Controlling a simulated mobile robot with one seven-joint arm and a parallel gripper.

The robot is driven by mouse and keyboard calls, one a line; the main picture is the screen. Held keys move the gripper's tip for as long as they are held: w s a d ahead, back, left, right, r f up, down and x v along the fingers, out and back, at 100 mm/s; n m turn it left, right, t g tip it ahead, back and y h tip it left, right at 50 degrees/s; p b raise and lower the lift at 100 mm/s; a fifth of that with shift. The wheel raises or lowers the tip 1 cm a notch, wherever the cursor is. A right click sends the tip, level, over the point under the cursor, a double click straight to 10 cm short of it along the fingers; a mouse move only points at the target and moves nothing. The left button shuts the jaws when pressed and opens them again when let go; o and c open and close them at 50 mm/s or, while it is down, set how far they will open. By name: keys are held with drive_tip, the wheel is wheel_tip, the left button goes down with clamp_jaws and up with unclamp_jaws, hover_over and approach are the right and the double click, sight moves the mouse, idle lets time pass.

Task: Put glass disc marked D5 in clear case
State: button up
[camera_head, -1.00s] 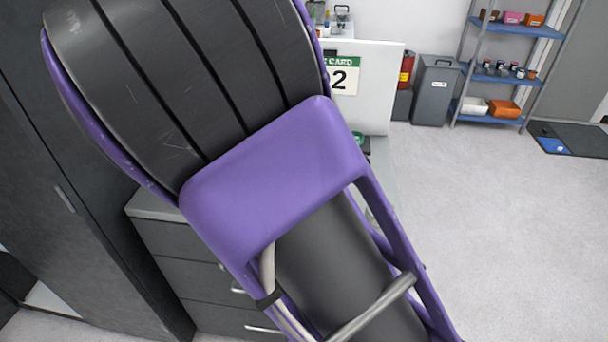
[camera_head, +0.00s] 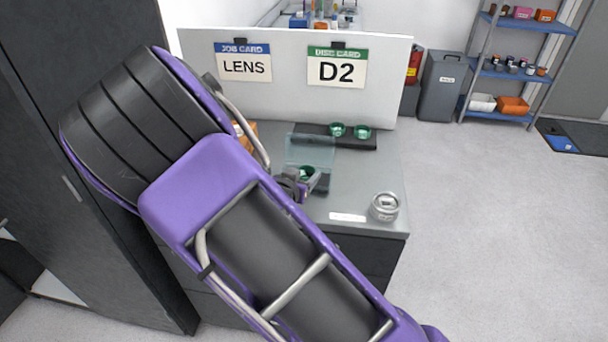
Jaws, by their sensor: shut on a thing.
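My gripper (camera_head: 301,184) is shut on a green-rimmed glass disc (camera_head: 307,172) over the bench, at the clear case. The disc's marking is too small to read. The clear case (camera_head: 311,148) stands open, with its see-through lid raised behind the disc. My gripper and arm hide part of the case, so I cannot tell whether the disc touches its inside. Two more green discs, one on the left (camera_head: 337,130) and one on the right (camera_head: 362,132), sit on a black tray (camera_head: 318,142) behind the case. The disc card (camera_head: 337,68) reads D2, not D5.
A job card (camera_head: 243,65) reading LENS hangs on the white panel (camera_head: 290,100). A round metal item (camera_head: 384,206) and a white label (camera_head: 347,217) are at the bench's (camera_head: 365,180) front right. My arm covers the bench's left. Shelves (camera_head: 515,65) stand far right.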

drive_tip(key=shift+f, duration=0.1)
drive_tip(key=shift+f, duration=0.15)
drive_tip(key=o, duration=1.4)
drive_tip(key=shift+c, duration=0.2)
drive_tip(key=shift+r, duration=0.25)
drive_tip(key=shift+s+a+r, duration=0.15)
drive_tip(key=shift+s, duration=0.15)
drive_tip(key=v, duration=1.1)
drive_tip(key=shift+s+r, duration=0.1)
drive_tip(key=shift+r, duration=0.1)
